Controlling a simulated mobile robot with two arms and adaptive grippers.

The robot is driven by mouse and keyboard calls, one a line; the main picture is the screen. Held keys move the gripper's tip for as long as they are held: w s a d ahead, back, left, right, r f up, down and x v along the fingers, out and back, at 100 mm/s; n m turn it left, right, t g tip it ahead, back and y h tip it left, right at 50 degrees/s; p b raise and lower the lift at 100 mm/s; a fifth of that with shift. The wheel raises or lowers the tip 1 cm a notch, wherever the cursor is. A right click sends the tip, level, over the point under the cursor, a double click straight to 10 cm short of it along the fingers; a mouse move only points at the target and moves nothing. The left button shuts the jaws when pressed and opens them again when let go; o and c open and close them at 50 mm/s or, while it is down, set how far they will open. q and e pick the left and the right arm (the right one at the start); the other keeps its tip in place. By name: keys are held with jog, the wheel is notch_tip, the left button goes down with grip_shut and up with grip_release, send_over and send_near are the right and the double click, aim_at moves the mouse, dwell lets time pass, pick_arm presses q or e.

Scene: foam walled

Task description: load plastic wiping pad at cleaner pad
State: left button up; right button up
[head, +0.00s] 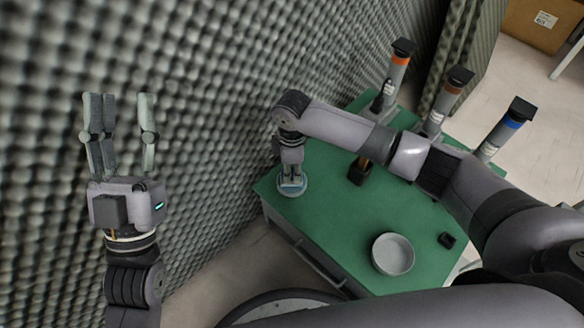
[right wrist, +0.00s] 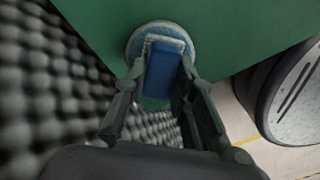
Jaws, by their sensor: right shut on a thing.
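My right gripper (head: 291,176) is at the table's left corner, pointing down over a round pale disc (head: 293,187). In the right wrist view its fingers (right wrist: 158,90) are shut on a blue block (right wrist: 164,68). The block stands over a whitish piece on the round grey-blue disc (right wrist: 134,46), which lies on the green tabletop near its edge. I cannot tell for sure which of these is the plastic wiping pad and which the cleaner pad. My left gripper (head: 121,105) is open and empty, raised in front of the foam wall, fingers upward.
A green table (head: 325,215) stands against the grey foam wall (head: 220,70). A round light dish (head: 393,253), a small black item (head: 446,240) and a black block (head: 358,174) are on it. Three banded tubes (head: 489,146) stand at its far side.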

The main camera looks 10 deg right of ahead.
pick_arm(q)
jog(key=shift+w+d+f+g+y+p, duration=0.1)
jog(key=shift+w+f+g+y+p, duration=0.25)
jog(key=shift+w+f+g, duration=0.8)
dwell(4.8)
